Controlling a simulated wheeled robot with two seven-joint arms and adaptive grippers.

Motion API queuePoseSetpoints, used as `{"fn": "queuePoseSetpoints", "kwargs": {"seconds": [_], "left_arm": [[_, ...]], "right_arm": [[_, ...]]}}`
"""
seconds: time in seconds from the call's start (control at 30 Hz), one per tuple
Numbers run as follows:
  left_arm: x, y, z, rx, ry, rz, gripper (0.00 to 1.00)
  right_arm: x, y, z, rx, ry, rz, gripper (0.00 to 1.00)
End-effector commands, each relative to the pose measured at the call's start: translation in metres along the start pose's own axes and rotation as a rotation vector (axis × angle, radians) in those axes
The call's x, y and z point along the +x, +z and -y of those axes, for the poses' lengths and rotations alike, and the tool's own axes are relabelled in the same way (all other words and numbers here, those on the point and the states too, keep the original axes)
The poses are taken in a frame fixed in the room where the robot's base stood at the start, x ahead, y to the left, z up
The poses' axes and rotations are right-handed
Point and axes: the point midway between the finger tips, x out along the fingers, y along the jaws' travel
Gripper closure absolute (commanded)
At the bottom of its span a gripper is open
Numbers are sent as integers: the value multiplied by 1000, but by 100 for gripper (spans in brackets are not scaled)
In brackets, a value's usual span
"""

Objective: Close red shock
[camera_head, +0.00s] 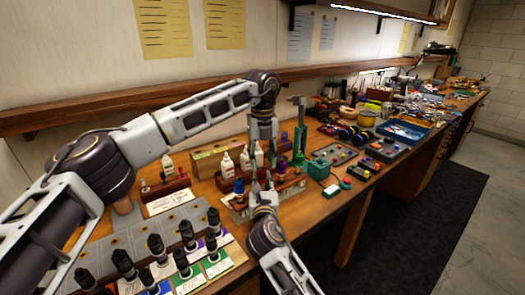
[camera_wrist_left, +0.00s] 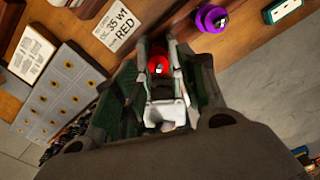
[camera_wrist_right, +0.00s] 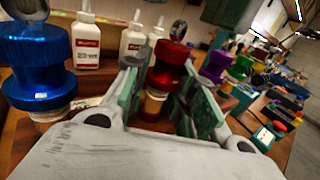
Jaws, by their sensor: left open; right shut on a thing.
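The red shock stands upright in the right wrist view, with its red cap (camera_wrist_right: 171,58) above an amber body (camera_wrist_right: 154,103). My right gripper (camera_wrist_right: 160,92) is shut on the red shock, one green-padded finger on each side of the body. In the left wrist view the red cap (camera_wrist_left: 158,62) shows between the fingers of my left gripper (camera_wrist_left: 160,70), which is open and points down over it. I cannot tell whether the left fingers touch the cap. In the head view my left gripper (camera_head: 263,160) is above my right gripper (camera_head: 261,192), and they mostly hide the shock.
A blue shock (camera_wrist_right: 36,65) stands left of the red one; purple (camera_wrist_right: 215,65) and green (camera_wrist_right: 240,66) shocks stand to the right. White bottles (camera_wrist_right: 87,42) stand behind. A "35 wt RED" card (camera_wrist_left: 118,25) lies nearby. Black-topped tools (camera_head: 157,248) crowd the front left.

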Motion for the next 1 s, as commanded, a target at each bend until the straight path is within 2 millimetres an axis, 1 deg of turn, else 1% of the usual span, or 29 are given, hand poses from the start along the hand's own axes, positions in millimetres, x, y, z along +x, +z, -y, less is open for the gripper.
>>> {"fn": "queuePoseSetpoints", "kwargs": {"seconds": [0.03, 0.1, 0.3, 0.47, 0.7, 0.73, 0.77, 1.0], "left_arm": [[7, 0, 0, 1, 1, -2, 59], [14, 0, 0, 0, 0, -2, 59], [29, 0, 0, -1, 0, -2, 59], [33, 0, 0, 0, 0, -1, 59], [33, 0, 0, 0, 0, -1, 59], [33, 0, 0, 0, 0, -1, 60], [33, 0, 0, 0, 0, -1, 64], [33, 0, 0, 0, -1, -1, 95]], "right_arm": [[0, 0, 0, 0, 0, 0, 100], [0, 0, 0, 0, 0, 0, 100], [0, 0, 0, 0, 0, 0, 100], [0, 0, 0, 0, 0, 0, 100], [0, 0, 0, 0, 0, 0, 100], [0, 0, 0, 0, 0, 0, 100], [0, 0, 0, 0, 0, 0, 100], [0, 0, 0, 0, 1, 0, 100]]}}
